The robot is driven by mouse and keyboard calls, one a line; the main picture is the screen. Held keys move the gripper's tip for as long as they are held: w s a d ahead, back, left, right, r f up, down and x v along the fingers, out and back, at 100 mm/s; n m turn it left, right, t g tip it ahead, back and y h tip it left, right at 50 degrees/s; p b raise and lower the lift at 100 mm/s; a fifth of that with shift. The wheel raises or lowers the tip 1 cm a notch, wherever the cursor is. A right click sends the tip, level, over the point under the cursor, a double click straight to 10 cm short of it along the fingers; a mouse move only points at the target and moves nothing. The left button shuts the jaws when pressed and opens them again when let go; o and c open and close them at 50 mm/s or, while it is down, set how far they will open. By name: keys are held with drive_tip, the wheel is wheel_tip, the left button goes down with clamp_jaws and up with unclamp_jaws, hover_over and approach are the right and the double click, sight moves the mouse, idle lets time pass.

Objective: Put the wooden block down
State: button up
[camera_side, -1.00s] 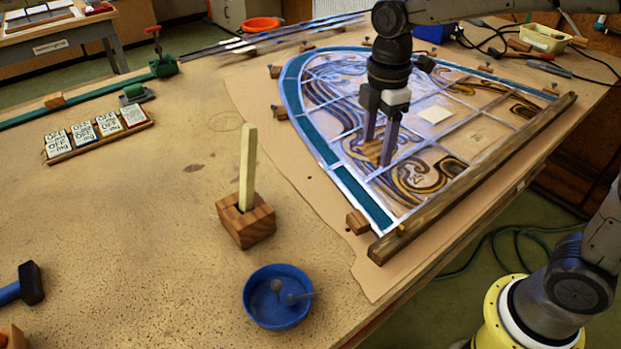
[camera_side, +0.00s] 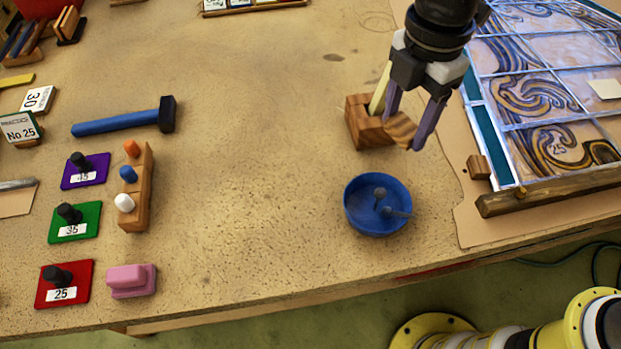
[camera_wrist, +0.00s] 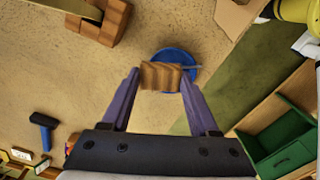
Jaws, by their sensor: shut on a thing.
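My gripper (camera_side: 403,127) is shut on a small striped wooden block (camera_side: 400,131), held between its two purple fingers. In the side view the block is in front of the wooden holder (camera_side: 362,122) with its upright pale stick. From the picture I cannot tell how high the block is above the table or if it touches the holder. In the wrist view the block (camera_wrist: 161,76) sits between the fingertips and partly covers the blue bowl (camera_wrist: 178,57).
The blue bowl (camera_side: 366,220) stands just in front, with grey pieces inside. The leaded panel (camera_side: 545,90) lies to the right, with a small wooden block (camera_side: 478,167) at its edge. A blue-handled hammer (camera_side: 120,122) lies left. The table between hammer and bowl is clear.

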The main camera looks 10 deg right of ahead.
drive_tip(key=shift+s+a+f, duration=0.1)
drive_tip(key=shift+a+f, duration=0.1)
drive_tip(key=shift+a, duration=0.25)
drive_tip(key=w+a+f, duration=0.4)
drive_tip(key=w+a, duration=0.2)
drive_tip(key=w, duration=0.1)
hover_over(317, 151)
drive_tip(key=f, duration=0.4)
drive_tip(key=shift+s+d+f, duration=0.3)
drive_tip(key=shift+d+f, duration=0.05)
drive_tip(key=shift+w+a+f, duration=0.3)
drive_tip(key=shift+f, duration=1.75)
drive_tip(key=shift+f, duration=0.1)
drive_tip(key=o, duration=1.3)
